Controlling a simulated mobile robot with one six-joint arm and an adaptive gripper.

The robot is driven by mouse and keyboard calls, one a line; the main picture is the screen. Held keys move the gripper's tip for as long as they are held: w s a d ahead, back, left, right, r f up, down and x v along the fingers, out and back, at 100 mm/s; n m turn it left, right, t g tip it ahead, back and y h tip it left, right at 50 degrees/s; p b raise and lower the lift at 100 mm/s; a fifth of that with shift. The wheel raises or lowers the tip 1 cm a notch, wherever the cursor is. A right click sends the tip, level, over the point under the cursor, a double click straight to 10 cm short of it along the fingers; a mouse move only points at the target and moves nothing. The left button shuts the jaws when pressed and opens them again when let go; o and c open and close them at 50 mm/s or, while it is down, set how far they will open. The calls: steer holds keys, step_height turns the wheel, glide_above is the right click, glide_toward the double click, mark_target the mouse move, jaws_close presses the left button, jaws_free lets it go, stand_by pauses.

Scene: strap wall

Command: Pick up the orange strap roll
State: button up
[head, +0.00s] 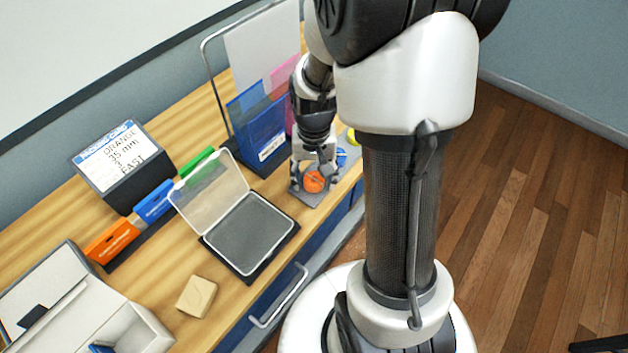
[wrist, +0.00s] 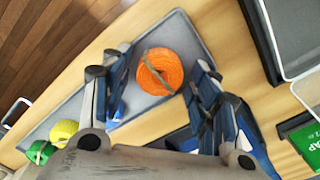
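The orange strap roll (head: 314,182) lies on a grey tray (head: 306,201) near the front edge of the wooden counter. In the wrist view the orange roll (wrist: 160,70) shows a thin tan band across it. My gripper (head: 312,175) points down over the roll. Its two fingers are apart, one on each side of the roll in the wrist view. Whether either finger touches the roll cannot be told.
A yellow roll (wrist: 63,132) and a green roll (wrist: 40,152) lie farther along the tray; a blue roll (head: 341,157) is close by. An open ink pad (head: 248,236), blue file holder (head: 262,125), label display (head: 120,160) and wooden block (head: 196,297) stand on the counter.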

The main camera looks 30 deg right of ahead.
steer(key=c, duration=0.8)
